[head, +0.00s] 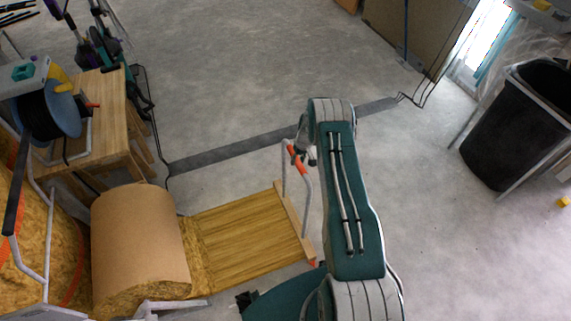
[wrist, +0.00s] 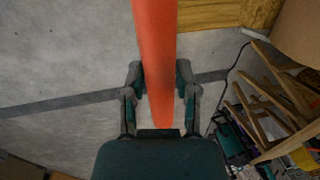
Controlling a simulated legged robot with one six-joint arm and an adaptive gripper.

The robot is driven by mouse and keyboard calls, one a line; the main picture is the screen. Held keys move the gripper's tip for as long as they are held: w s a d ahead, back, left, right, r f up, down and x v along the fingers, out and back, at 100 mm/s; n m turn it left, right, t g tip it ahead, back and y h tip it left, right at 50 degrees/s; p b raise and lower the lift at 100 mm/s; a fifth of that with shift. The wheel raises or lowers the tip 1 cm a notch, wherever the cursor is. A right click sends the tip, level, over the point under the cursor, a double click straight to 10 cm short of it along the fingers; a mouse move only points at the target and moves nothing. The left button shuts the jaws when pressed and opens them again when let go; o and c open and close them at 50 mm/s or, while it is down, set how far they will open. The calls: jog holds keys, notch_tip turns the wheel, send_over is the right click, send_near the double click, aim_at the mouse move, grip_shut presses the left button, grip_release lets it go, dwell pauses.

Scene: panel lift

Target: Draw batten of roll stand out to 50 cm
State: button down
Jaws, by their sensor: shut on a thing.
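The roll stand holds a brown roll (head: 140,240) at the lower left in the head view. A wood-patterned sheet (head: 245,238) runs out from it to the right along the floor. A pale wooden batten (head: 294,222) lies across the sheet's free end. A grey hoop handle with an orange grip (head: 297,160) rises from the batten. My gripper (wrist: 160,73) is shut on the orange grip (wrist: 155,35), with one finger on each side in the wrist view. In the head view my arm partly hides the gripper and the handle's right side.
A dark strip (head: 250,145) crosses the grey floor behind the sheet. A wooden bench (head: 103,105) with a blue cable reel stands at the left. A black bin (head: 515,125) stands at the right. Open floor lies between my arm and the bin.

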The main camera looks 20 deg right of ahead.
jog(key=d, duration=0.4)
jog(key=shift+s+d+f, duration=0.1)
jog(key=shift+c, duration=1.8)
grip_release()
jog(key=shift+d, duration=0.1)
notch_tip(320, 180, up, 12)
jog(key=d, duration=0.2)
jog(key=shift+f, duration=0.15)
jog(key=shift+d, duration=0.1)
